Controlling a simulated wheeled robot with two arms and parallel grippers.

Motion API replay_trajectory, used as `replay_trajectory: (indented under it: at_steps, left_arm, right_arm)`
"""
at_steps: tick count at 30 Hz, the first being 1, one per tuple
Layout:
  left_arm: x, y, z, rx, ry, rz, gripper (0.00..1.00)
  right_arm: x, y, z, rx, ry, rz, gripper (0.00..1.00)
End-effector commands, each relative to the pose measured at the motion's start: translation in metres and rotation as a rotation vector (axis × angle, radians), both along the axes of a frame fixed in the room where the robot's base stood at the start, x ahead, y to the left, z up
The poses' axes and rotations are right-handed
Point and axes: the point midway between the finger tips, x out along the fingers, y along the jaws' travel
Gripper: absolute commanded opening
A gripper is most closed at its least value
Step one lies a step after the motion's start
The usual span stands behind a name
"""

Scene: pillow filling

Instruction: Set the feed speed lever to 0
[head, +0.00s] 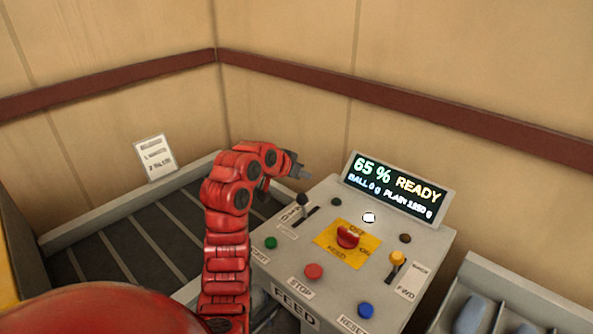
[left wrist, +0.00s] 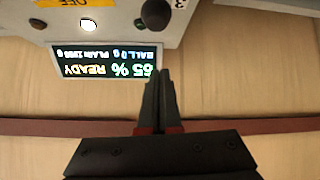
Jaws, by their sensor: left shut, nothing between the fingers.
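The control panel (head: 290,240) holds a black-knobbed lever (head: 302,200) in a slot at its left rear, with small label text beside it that I cannot read fully. Its dark round knob also shows at the top of the left wrist view (left wrist: 155,14). My left gripper (head: 304,173) is shut and empty, just above and behind the lever knob, apart from it. In the left wrist view its fingertips (left wrist: 158,75) point toward the knob with a gap between. The display (head: 397,188) reads 65 % READY. My right gripper is out of view.
Green (head: 271,242), red (head: 313,271) and blue (head: 365,311) buttons lie near the front. A yellow-knobbed lever (head: 397,257) stands at the right. The wooden wall (head: 460,70) is close behind.

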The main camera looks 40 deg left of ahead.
Motion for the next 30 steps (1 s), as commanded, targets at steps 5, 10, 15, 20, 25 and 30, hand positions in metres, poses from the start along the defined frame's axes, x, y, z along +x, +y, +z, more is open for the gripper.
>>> replay_trajectory:
  at_steps: [5,10,15,20,25,30]
  left_arm:
    - [0.024,-0.002,-0.018,-0.006,0.008,-0.001,0.0]
    - [0.022,0.0,-0.031,-0.001,0.003,0.005,0.0]
    - [0.007,-0.002,-0.04,-0.001,0.003,0.003,0.0]
    - [-0.001,-0.003,-0.046,-0.003,0.004,0.003,0.0]
    - [-0.003,-0.003,-0.048,-0.002,0.003,0.002,0.0]
    - [-0.003,-0.003,-0.048,-0.002,0.002,0.003,0.0]
  right_arm:
    - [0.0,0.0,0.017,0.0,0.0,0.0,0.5]
    - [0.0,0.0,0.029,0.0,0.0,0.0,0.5]
    - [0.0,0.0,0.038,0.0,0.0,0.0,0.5]
    - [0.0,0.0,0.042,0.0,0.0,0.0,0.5]
    - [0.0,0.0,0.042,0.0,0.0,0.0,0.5]
    - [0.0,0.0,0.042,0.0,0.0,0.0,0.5]
